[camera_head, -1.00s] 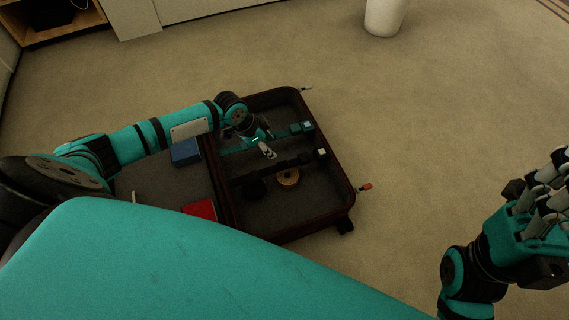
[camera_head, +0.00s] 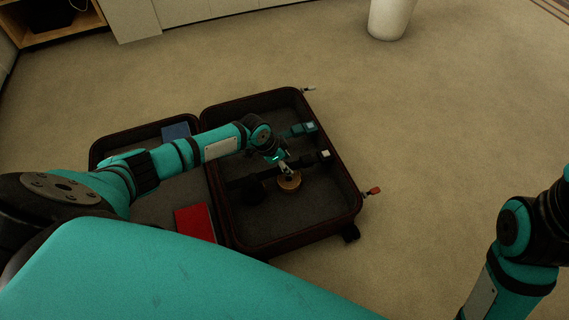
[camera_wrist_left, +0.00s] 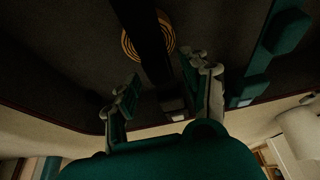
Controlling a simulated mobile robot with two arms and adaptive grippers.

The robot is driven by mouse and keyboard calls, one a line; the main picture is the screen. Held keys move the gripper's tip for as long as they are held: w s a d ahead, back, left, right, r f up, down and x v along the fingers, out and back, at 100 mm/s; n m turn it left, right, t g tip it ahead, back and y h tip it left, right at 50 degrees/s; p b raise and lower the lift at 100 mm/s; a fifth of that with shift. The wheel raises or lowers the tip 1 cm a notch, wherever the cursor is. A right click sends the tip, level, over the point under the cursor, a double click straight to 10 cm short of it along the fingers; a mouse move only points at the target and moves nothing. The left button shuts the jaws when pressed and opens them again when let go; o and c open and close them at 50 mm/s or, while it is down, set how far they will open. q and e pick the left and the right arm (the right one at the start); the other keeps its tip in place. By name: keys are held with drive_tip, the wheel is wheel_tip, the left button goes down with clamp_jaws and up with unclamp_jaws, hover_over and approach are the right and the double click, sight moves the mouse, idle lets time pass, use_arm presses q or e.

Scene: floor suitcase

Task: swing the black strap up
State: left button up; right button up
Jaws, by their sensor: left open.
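The black strap (camera_head: 312,159) lies across the right half of the open suitcase (camera_head: 357,207), with a pale buckle end towards the right wall. My left gripper (camera_head: 287,170) is over it, beside the round tan object (camera_head: 289,183). My left forearm hides part of the suitcase. My right arm shows at the right edge, its gripper out of view.
A teal strap (camera_head: 300,130) lies behind the black one and also shows in the left wrist view (camera_wrist_left: 275,45). A red book (camera_head: 195,222) and a blue item (camera_head: 176,131) lie in the left half. A white cylinder (camera_head: 390,18) stands far off. Carpet right of the suitcase is clear.

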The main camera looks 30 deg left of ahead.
use_arm(q)
clamp_jaws()
drive_tip(key=shift+s, duration=0.1)
drive_tip(key=shift+r, duration=0.1)
idle(0.3)
